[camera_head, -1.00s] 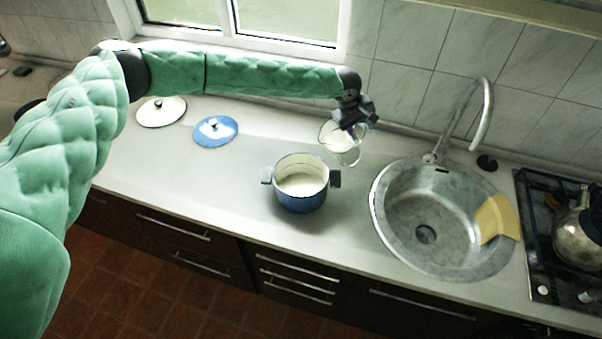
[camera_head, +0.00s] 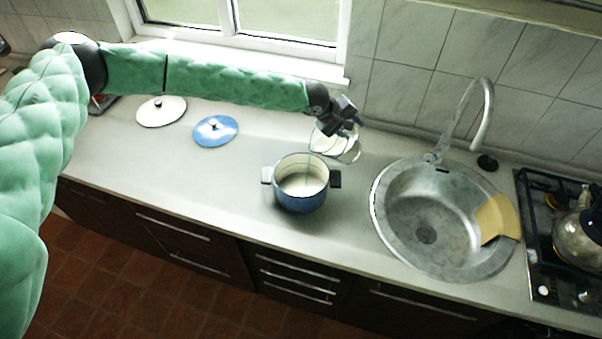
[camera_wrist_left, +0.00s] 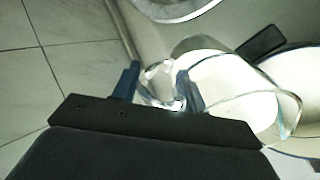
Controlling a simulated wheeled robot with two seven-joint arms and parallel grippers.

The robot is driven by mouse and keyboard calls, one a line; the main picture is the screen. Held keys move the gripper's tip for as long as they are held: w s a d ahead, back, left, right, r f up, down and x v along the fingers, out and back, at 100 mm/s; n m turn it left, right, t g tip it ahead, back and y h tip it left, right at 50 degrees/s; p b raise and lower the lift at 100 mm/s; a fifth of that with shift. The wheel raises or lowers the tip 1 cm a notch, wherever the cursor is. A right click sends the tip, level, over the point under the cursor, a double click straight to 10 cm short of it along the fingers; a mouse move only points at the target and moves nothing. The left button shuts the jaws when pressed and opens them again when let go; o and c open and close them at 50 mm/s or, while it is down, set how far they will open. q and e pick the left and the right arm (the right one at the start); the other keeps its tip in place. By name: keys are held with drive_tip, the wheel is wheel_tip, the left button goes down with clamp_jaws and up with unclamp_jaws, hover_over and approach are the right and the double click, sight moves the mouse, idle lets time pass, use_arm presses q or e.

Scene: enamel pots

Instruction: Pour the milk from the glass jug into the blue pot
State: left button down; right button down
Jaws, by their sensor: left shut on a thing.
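The blue pot (camera_head: 301,202) stands on the counter, upright and open, with white milk inside. It also shows at the right edge of the wrist view, with its dark handle (camera_wrist_left: 262,43). My left gripper (camera_head: 346,122) is shut on the handle of the glass jug (camera_head: 349,154), behind and above the pot. The jug is tilted toward the pot, with white milk in it. A thin pale line runs from its lip down into the pot. In the wrist view the fingers (camera_wrist_left: 158,88) hold the handle, and the jug (camera_wrist_left: 232,83) overlaps the pot's rim. My right gripper is not in view.
A blue lid (camera_head: 215,131) and a white lid (camera_head: 160,112) lie on the counter to the left. A round sink (camera_head: 425,236) with a tall faucet (camera_head: 487,110) and a yellowish piece (camera_head: 496,220) is on the right. A kettle (camera_head: 578,238) stands on the stove.

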use_arm(q)
drive_tip(key=shift+s+a+r, duration=0.1)
drive_tip(key=shift+s+r, duration=0.15)
drive_tip(key=shift+f+h, duration=0.25)
drive_tip(key=shift+h, duration=0.05)
drive_tip(key=shift+w+a+f+t+h, duration=0.1)
drive_tip(key=shift+a+f+t+h, duration=0.2)
drive_tip(key=shift+h, duration=0.1)
drive_tip(key=shift+s, duration=0.2)
drive_tip(key=shift+f+h, duration=0.1)
drive_tip(key=shift+h, duration=0.2)
drive_tip(key=shift+f, duration=0.1)
drive_tip(key=shift+w+a, duration=0.1)
drive_tip(key=shift+a, duration=0.15)
drive_tip(key=shift+s+d+t+h, duration=0.1)
drive_tip(key=shift+s+t+h, duration=0.15)
drive_tip(key=shift+t+h, duration=0.05)
